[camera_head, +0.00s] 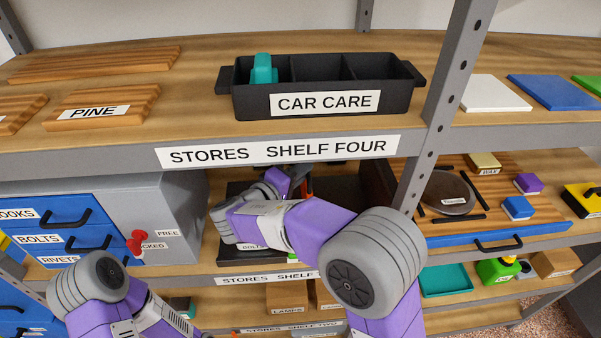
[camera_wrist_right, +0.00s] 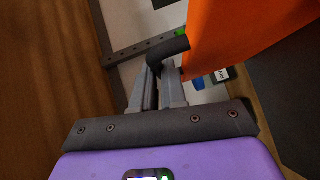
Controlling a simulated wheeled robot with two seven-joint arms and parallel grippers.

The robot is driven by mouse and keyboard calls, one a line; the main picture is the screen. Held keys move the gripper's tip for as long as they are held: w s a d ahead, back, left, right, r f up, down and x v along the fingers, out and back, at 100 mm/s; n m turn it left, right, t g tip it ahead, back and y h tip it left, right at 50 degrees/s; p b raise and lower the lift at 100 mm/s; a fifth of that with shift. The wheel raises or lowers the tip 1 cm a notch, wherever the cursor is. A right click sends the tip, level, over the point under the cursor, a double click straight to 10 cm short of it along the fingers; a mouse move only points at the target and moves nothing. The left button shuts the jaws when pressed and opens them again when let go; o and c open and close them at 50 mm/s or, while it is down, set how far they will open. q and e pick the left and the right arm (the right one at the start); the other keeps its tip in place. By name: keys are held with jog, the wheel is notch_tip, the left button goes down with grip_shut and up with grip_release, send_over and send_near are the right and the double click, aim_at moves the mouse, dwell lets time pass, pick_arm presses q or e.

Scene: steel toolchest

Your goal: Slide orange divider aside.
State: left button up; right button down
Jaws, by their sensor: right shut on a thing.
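The orange divider (camera_wrist_right: 240,35) fills the upper right of the right wrist view, with a black handle (camera_wrist_right: 168,47) on its side. My right gripper (camera_wrist_right: 160,80) is shut on that handle. In the head view my right gripper (camera_head: 287,181) reaches into the dark bay under the upper shelf. Only a thin orange strip of the divider (camera_head: 307,185) shows there, behind my arm. Most of the bay is hidden by my arm. My left arm shows at the lower left, but its gripper is out of view.
The upper shelf (camera_head: 190,135) hangs over the bay and carries a black CAR CARE tray (camera_head: 400,95). A grey cabinet with blue drawers (camera_head: 180,190) stands left of the bay. A grey upright post (camera_head: 440,120) and a blue-fronted tray of items (camera_head: 545,236) are to the right.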

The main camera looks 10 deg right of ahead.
jog(key=shift+d, duration=0.1)
jog(key=c, duration=1.4)
grip_release()
jog(key=shift+c, duration=0.2)
jog(key=shift+s, duration=0.1)
jog(key=v, duration=0.7)
jog(key=shift+a, duration=0.25)
jog(key=shift+s, duration=0.15)
